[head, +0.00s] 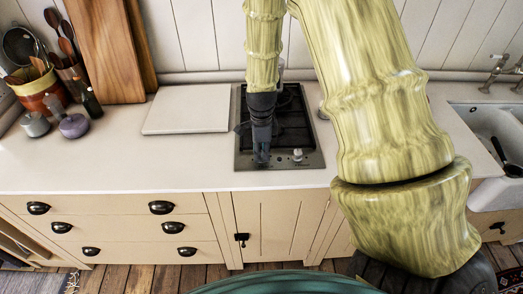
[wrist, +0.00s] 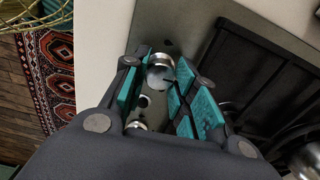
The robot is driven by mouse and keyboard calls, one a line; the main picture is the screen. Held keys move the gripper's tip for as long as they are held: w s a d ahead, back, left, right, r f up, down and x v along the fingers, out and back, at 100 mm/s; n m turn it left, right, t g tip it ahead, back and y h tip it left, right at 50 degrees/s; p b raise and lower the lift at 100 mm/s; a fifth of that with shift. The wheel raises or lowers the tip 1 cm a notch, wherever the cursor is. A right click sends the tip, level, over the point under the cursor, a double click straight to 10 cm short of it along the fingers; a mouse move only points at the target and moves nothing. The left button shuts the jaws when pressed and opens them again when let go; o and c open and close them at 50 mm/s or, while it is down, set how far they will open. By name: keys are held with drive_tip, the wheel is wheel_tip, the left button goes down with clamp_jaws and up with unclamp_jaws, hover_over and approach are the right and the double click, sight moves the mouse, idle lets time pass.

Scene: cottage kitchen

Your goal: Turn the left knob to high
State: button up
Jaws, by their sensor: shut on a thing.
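The cooktop (head: 244,151) is set into the counter, with its knobs along the front edge. My gripper (head: 262,158) reaches down over the front left of the cooktop in the head view and hides the left knob there. In the wrist view the left knob (wrist: 159,70), round and silvery, sits between the teal pads of my gripper (wrist: 165,84), which is shut on it. Its pointer setting cannot be read clearly. The right knob (head: 297,155) stands free in the head view and also shows lower in the wrist view (wrist: 137,126).
A black grate (wrist: 245,75) lies beside the fingers. A white board (head: 188,109) lies left of the cooktop. Utensil pots (head: 38,92) and wooden boards (head: 103,50) stand farther left. A sink (head: 495,125) is at right. The counter's front strip is clear.

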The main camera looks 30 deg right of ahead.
drive_tip(key=n, duration=0.4)
drive_tip(key=shift+w+r+p, duration=0.1)
drive_tip(key=shift+p, duration=0.25)
drive_tip(key=n, duration=0.9)
drive_tip(key=shift+p, duration=0.4)
drive_tip(key=shift+n, duration=2.2)
drive_tip(key=o, duration=1)
